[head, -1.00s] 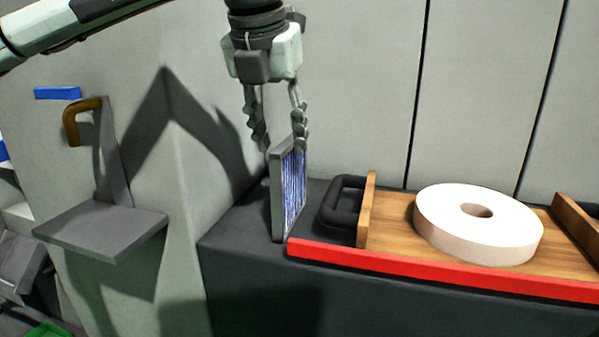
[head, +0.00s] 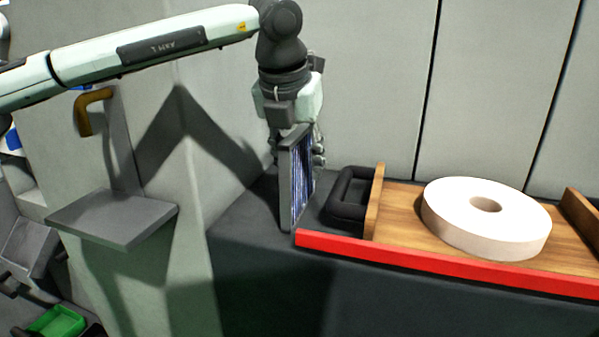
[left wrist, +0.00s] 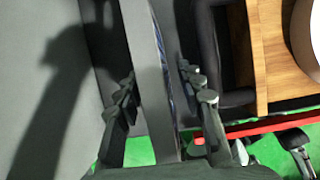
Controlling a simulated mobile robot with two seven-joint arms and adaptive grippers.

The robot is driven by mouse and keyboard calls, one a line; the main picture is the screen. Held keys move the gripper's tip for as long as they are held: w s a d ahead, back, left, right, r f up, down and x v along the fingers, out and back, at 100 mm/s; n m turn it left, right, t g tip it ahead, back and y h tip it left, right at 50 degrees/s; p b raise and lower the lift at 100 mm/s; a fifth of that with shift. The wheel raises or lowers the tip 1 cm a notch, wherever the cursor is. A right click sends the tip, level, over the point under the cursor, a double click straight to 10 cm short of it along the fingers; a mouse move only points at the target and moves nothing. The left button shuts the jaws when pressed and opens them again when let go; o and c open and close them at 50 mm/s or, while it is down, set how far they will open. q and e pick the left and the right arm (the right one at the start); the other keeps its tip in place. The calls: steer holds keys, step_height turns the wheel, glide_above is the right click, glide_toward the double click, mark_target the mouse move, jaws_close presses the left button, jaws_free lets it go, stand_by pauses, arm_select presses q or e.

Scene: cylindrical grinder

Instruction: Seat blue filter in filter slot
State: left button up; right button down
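The blue filter (head: 298,185), a thin upright panel with a grey frame and blue pleated face, stands on the dark ledge left of the wooden tray. My left gripper (head: 300,148) is above it, pointing down, with its fingers around the upper part. In the left wrist view, the filter's grey edge (left wrist: 153,90) runs between the two fingers of the left gripper (left wrist: 162,98). I cannot clearly make out the filter slot. My right gripper is not in view.
A wooden tray (head: 400,208) with a black handle (head: 348,195) and a white grinding wheel (head: 486,218) is close right of the filter. A red strip (head: 430,262) edges the ledge. A grey wall stands behind. A grey shelf (head: 112,217) and brown hook (head: 92,110) are left.

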arm_select(q)
steer(key=shift+f+b, duration=0.25)
steer(key=shift+b, duration=0.25)
stand_by(0.3)
jaws_close()
stand_by(0.4)
